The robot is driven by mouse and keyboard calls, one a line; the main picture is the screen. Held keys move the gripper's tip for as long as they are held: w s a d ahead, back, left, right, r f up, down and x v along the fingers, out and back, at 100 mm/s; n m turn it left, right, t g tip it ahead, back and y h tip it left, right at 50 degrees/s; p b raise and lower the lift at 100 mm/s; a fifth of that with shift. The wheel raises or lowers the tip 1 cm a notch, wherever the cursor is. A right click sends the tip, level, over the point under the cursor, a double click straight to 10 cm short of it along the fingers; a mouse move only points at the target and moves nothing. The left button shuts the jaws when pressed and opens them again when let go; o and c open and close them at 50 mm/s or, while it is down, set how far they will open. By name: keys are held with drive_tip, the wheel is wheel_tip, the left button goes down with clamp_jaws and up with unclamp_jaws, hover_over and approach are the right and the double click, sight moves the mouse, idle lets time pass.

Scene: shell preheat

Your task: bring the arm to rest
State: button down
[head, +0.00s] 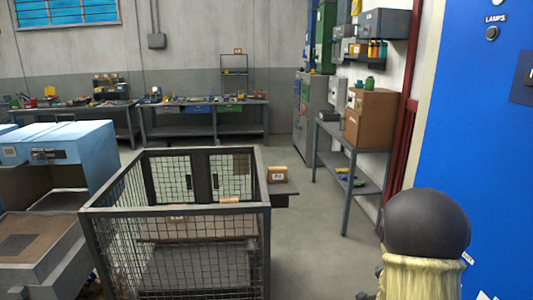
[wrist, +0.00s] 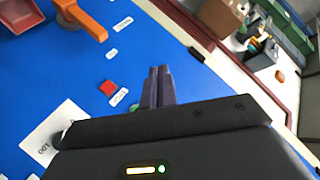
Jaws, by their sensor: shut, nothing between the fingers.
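My gripper (wrist: 159,72) shows in the wrist view with its two dark fingers together and nothing between them. The fingers stand out in front of a blue panel (wrist: 200,92), and I cannot tell how far off it is. In the head view the fingers do not show. A dark rounded part with a pale yellow cover at the lower right there looks like my own arm. It stands in front of the blue panel's lower left edge.
A wire-mesh cage cart (head: 178,211) stands front left, beside a light blue machine (head: 75,137). A side table (head: 345,140) lines the right wall. Floor between is clear.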

drive_tip(key=s+a+r+n+g+y+p, duration=0.1)
drive_tip(key=s+a+n+g+y+p, duration=0.2)
drive_tip(key=a, duration=0.4)
drive_tip(key=s+a+r+n+g+y+p, duration=0.1)
drive_tip(key=s+a+r+n+g+y, duration=0.1)
drive_tip(key=s+a+n, duration=0.4)
drive_tip(key=s+a+r+n+g+y+p, duration=0.2)
drive_tip(key=s+a+n+g, duration=0.2)
drive_tip(key=s+a, duration=0.4)
drive_tip(key=s+n, duration=0.1)
drive_tip(key=s, duration=0.2)
drive_tip(key=shift+a+r+n, duration=0.2)
drive_tip(key=shift+n, duration=0.1)
